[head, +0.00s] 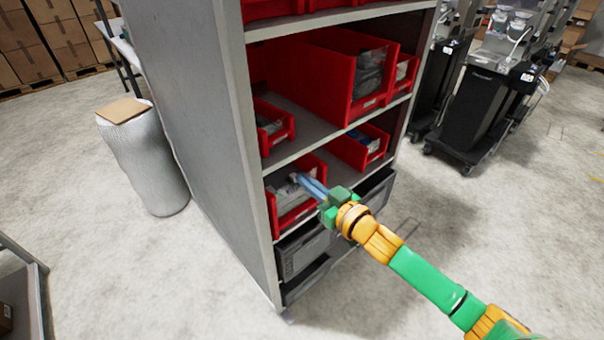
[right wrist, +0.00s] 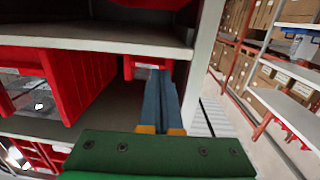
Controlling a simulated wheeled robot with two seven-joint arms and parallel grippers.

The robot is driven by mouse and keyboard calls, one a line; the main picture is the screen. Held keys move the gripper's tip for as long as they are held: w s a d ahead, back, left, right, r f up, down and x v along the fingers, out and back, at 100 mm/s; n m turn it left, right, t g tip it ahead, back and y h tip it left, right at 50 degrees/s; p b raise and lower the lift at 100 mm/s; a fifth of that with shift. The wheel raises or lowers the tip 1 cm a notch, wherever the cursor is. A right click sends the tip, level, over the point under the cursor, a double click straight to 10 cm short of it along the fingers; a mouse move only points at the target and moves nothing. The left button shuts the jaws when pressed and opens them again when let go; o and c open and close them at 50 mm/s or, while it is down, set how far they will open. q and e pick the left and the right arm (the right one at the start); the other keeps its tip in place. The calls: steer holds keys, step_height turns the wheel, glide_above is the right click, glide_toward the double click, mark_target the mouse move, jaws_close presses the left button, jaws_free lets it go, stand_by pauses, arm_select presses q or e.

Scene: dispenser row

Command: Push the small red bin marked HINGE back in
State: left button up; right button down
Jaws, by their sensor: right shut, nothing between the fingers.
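Several red bins stand on the grey shelf unit; no label is legible, so I cannot tell which is marked HINGE. A small red bin (head: 272,137) sits at the left of the middle shelf, and another small one (head: 372,158) at the right of the shelf below. A red bin with grey contents (head: 290,222) is at the lower left. My right gripper (head: 297,179) is shut and empty, its blue fingertips overlapping that lower left bin in the head view. In the right wrist view the fingers (right wrist: 158,80) point at a small red part (right wrist: 128,67); contact is unclear. My left gripper is out of view.
Grey drawers (head: 300,250) are below. The shelf's side panel (head: 205,120) is close at the left, with a white wrapped roll (head: 147,160) beyond it. The floor in front is clear.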

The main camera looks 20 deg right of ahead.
steer(key=shift+n+y, duration=0.3)
steer(key=shift+y, duration=0.3)
steer(key=w+a+r+b, duration=0.1)
steer(key=w, duration=0.1)
steer(key=w+a+b, duration=0.1)
steer(key=w+a, duration=0.1)
steer(key=w, duration=0.1)
steer(key=w+a+r+b, duration=0.1)
steer(key=w, duration=0.2)
steer(key=shift+a+r, duration=0.15)
steer(key=shift+r, duration=0.2)
steer(key=shift+w+a, duration=0.1)
steer(key=shift+r, duration=0.15)
steer(key=p, duration=0.3)
glide_toward(267, 146)
steer(key=v, duration=0.3)
steer(key=shift+f, duration=0.2)
